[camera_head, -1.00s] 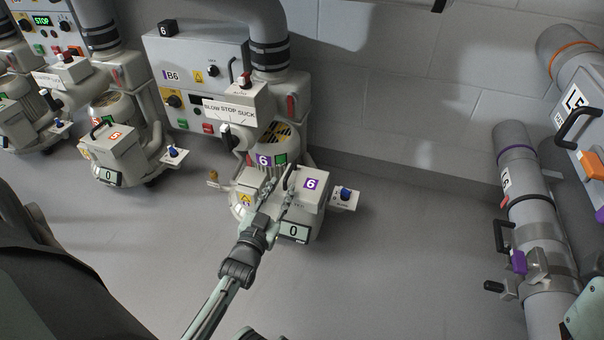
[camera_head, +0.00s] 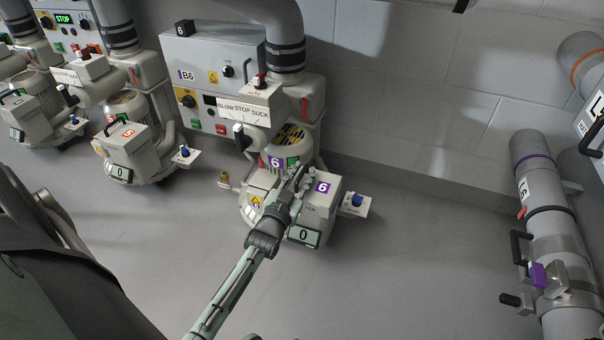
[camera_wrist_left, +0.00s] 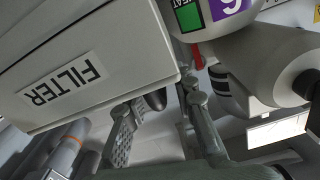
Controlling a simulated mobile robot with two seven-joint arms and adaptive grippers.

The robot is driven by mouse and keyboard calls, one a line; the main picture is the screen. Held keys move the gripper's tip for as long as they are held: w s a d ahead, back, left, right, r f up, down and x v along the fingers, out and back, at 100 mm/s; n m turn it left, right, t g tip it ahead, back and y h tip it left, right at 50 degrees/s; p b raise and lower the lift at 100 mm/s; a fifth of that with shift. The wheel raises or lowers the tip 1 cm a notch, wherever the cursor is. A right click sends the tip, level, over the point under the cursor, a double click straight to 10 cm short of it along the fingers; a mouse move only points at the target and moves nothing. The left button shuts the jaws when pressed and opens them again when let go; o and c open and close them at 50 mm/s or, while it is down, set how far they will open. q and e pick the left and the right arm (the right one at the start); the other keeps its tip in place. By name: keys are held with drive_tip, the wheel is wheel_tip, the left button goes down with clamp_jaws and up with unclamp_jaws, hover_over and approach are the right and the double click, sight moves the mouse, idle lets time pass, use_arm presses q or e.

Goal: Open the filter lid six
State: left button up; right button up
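The filter lid six (camera_head: 319,199) is the pale box top with a purple "6" label on the blower unit's front. It looks shut. In the left wrist view the lid box (camera_wrist_left: 100,60) shows a "FILTER" label. My left gripper (camera_head: 304,174) is over the lid's left part, at the place of its handle, and mostly hides the handle. In the left wrist view the two fingers (camera_wrist_left: 163,112) stand apart, with a dark handle end (camera_wrist_left: 156,99) between or just behind them. I cannot tell whether they touch it. My right gripper is not in view.
The control box B6 (camera_head: 212,78) and the blow-stop-suck box (camera_head: 247,105) stand behind the lid. Similar blowers (camera_head: 125,142) stand left. A pipe with a purple latch (camera_head: 545,230) stands right. The floor between is clear.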

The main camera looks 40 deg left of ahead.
use_arm(q)
clamp_jaws()
